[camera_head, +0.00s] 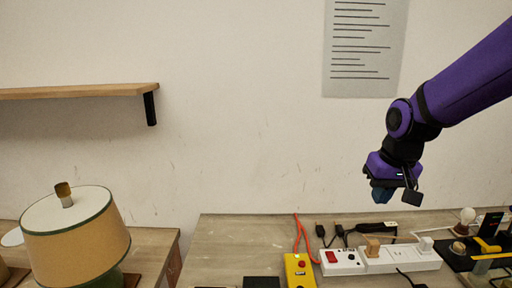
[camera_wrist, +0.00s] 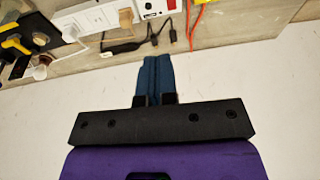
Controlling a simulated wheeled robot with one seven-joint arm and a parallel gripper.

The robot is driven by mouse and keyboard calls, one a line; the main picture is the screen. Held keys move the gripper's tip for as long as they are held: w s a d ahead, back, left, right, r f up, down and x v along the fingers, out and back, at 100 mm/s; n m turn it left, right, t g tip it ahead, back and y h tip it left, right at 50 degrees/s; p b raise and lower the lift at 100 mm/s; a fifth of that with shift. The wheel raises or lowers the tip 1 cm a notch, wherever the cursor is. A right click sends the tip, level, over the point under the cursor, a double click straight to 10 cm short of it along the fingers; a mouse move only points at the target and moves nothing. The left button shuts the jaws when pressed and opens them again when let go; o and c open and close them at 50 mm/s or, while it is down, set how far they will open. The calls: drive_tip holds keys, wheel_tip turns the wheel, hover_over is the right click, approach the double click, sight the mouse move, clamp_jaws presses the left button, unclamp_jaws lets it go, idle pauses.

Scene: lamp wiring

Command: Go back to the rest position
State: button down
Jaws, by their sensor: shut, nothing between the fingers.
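My gripper (camera_head: 384,194) hangs from my purple arm above the back of the right-hand table, in front of the wall. In the wrist view its blue fingers (camera_wrist: 155,68) are pressed together with nothing between them. It is apart from everything on the table. The white power strip (camera_head: 400,258) lies below it, with a wooden plug block (camera_head: 373,246) and a white plug standing on it. The strip also shows at the top of the wrist view (camera_wrist: 98,18).
A yellow box (camera_head: 299,270) with an orange cord stands left of the strip. A bulb (camera_head: 467,215) and a black board with yellow parts are at the right. A shaded lamp (camera_head: 75,240) stands on the left table. A shelf (camera_head: 80,91) juts from the wall. The air around my gripper is clear.

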drive_tip(key=s+d+r+t, duration=0.1)
drive_tip(key=s+r, duration=0.3)
drive_tip(key=s, duration=0.5)
drive_tip(key=s+d+r+t, duration=0.1)
drive_tip(key=s+r, duration=0.4)
drive_tip(key=s, duration=0.5)
drive_tip(key=shift+d+r+t, duration=0.15)
drive_tip(key=shift+d+t, duration=0.25)
drive_tip(key=shift+d, duration=0.15)
drive_tip(key=w+a+f+n+g, duration=0.1)
drive_tip(key=w+f+n+g, duration=0.15)
drive_tip(key=w+n, duration=0.45)
drive_tip(key=w+a+f+n+g, duration=0.1)
drive_tip(key=w+a+f+n, duration=0.15)
drive_tip(key=w, duration=0.85)
drive_tip(key=w+a+f+n+g, duration=0.1)
drive_tip(key=w+f+n, duration=0.3)
drive_tip(key=f, duration=0.5)
drive_tip(key=w+a+f+n+g, duration=0.2)
drive_tip(key=w+f+n, duration=0.2)
drive_tip(key=w+f, duration=0.4)
drive_tip(key=shift+w+a+f, duration=0.15)
drive_tip(key=shift+w+f, duration=0.25)
drive_tip(key=shift+w, duration=0.15)
